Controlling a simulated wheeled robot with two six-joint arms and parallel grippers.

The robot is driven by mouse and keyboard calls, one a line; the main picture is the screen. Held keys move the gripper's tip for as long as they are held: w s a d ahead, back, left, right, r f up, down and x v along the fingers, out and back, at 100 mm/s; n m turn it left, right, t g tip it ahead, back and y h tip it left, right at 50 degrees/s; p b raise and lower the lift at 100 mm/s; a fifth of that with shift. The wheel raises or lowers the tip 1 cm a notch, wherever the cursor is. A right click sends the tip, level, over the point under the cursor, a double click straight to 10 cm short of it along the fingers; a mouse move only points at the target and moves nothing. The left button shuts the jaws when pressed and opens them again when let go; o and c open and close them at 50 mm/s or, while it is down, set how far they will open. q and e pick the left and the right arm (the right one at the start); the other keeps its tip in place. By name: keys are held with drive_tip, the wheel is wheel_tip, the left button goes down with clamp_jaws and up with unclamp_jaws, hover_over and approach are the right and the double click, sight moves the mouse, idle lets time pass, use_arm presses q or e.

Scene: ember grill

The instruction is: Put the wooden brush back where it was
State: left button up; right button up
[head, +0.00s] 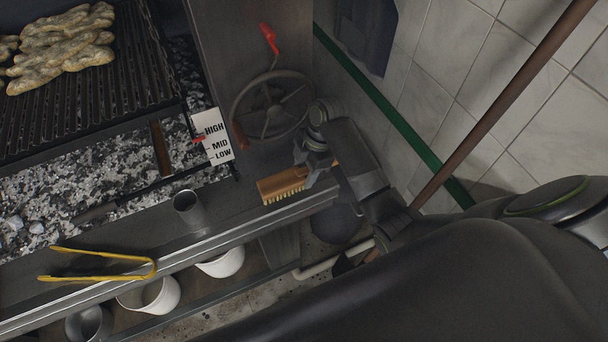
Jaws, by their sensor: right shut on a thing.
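The wooden brush (281,185) has a brown back and pale bristles pointing down. It is at the right end of the grey front ledge (150,232), in the head view. My right gripper (318,172) is shut on the brush's right part, and its fingers hide some of it. I cannot tell whether the bristles touch the ledge or hang just above it. My left gripper is not in view.
A metal cup (188,207) and yellow tongs (100,264) are on the ledge to the left. A handwheel (272,106) and a HIGH/MID/LOW sign (214,137) stand behind. Coals (120,160) lie under the grate (95,85). White pots (222,262) sit below the ledge.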

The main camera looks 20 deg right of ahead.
sight(304, 178)
wheel_tip(304, 178, down, 3)
drive_tip(key=shift+w+p, duration=0.1)
drive_tip(key=shift+p, duration=0.5)
drive_tip(key=shift+w+f, duration=0.15)
drive_tip(key=shift+f, duration=0.25)
drive_tip(key=o, duration=0.9)
drive_tip(key=shift+o, duration=0.2)
